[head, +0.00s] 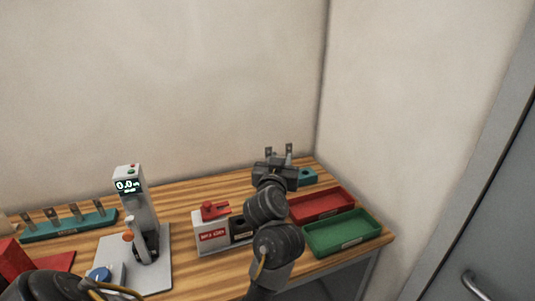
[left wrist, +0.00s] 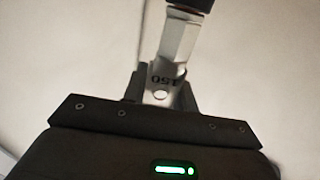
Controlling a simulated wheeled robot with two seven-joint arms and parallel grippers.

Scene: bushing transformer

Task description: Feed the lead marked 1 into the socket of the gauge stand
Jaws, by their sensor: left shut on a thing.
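The gauge stand (head: 141,212) is a grey column on a pale plate at the left of the bench, its display reading 0.0. A black curved part (head: 146,243) sits low on its front; I cannot make out the socket.
A teal rack (head: 70,228) with several upright metal pieces is at the back left. A red tray (head: 320,204), a green tray (head: 343,232) and a white box with red top (head: 211,232) stand nearby.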

